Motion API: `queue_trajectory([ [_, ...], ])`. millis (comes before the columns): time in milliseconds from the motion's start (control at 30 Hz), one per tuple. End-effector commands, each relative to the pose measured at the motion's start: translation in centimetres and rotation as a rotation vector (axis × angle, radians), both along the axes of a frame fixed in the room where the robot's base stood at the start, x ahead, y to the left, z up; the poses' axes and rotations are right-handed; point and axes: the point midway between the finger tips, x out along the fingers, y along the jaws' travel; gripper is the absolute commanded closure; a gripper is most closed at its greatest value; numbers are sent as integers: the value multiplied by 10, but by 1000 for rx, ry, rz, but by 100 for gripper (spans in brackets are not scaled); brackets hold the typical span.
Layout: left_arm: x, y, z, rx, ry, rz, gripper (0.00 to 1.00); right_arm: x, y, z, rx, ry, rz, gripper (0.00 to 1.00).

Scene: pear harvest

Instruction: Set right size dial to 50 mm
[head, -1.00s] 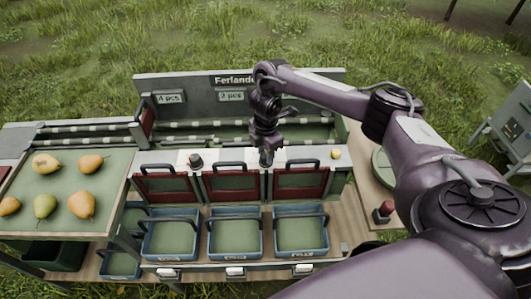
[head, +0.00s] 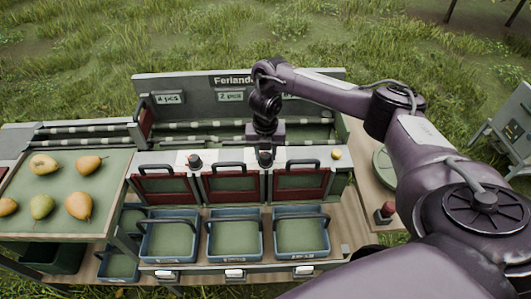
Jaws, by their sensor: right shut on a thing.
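My right gripper (head: 265,158) points down at the top ledge of the sorting bench (head: 225,156), between the middle and right red-framed gates. It is shut on the right size dial, which its jaws and wrist almost wholly hide. The dial's marks and setting cannot be read. The left size dial (head: 195,161), a dark knob on a pale plate, stands free on the same ledge further left. My left gripper is not in view.
Three red-framed gates (head: 233,186) with black handles stand just in front of the ledge. Blue crates (head: 235,256) sit below them. A yellow knob (head: 337,155) is at the ledge's right end. Several pears (head: 80,206) lie on the left tray (head: 115,190).

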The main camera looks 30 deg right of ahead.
Motion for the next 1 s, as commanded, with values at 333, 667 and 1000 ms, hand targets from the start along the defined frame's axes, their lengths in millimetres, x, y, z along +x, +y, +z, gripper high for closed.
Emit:
queue_trajectory([
  [333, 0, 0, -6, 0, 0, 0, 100, 3, -1, 2, -2, -8, 324, 89],
  [667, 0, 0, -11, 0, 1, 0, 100, 3, -1, 2, -3, -9, 612, 89],
  [1000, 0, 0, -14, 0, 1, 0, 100, 3, -1, 3, -2, -10, 798, 89],
])
